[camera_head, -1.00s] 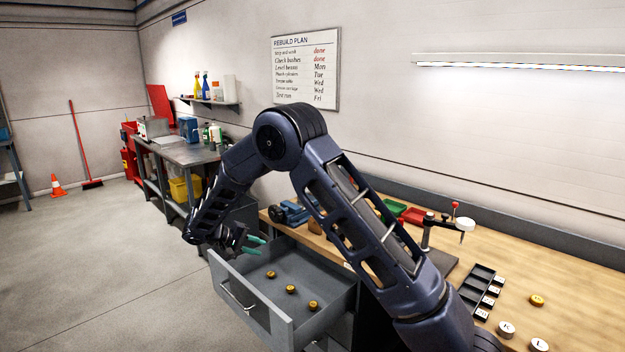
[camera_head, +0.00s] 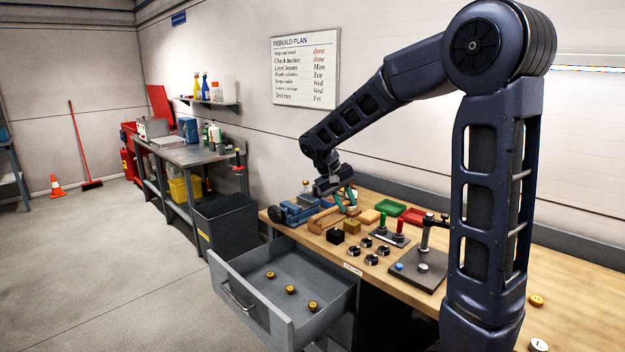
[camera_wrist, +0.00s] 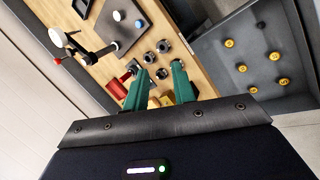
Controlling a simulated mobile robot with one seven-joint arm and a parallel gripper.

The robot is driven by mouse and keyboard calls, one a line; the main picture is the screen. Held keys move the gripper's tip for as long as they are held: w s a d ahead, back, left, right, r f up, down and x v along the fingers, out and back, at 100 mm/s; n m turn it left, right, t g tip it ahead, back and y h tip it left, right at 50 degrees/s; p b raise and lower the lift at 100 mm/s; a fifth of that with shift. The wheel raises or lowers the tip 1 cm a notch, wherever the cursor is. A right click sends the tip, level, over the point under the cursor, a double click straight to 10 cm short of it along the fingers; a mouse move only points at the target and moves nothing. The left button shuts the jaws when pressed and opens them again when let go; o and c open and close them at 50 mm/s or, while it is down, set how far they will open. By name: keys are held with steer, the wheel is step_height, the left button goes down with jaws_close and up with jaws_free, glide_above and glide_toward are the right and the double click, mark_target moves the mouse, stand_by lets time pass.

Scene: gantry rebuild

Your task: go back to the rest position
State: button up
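My gripper (camera_head: 345,200) is raised above the far left part of the workbench, pointing down. In the wrist view its two green fingers (camera_wrist: 161,80) are apart, with nothing held between them. My arm bends up and over the bench from the right. The bench top (camera_head: 393,280) lies below the fingers. Whether the fingertips clear the items under them is hard to tell in the head view.
The grey drawer (camera_head: 247,268) is pulled out, with several brass discs (camera_head: 290,290) inside. A blue vise (camera_head: 298,210), black rings (camera_head: 371,259), a green tray (camera_head: 390,207) and a gauge stand (camera_head: 424,238) crowd the bench. The floor at left is open.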

steer(key=s+d+r+m+t+y, duration=0.1)
steer(key=s+d+r+t+y, duration=0.1)
steer(key=s+d, duration=0.7)
steer(key=s+d+r+m+t+y, duration=0.1)
steer(key=s+d+r+m+y, duration=0.1)
steer(key=s+d, duration=0.7)
steer(key=s+y, duration=0.1)
steer(key=s, duration=0.3)
steer(key=shift+t, duration=0.4)
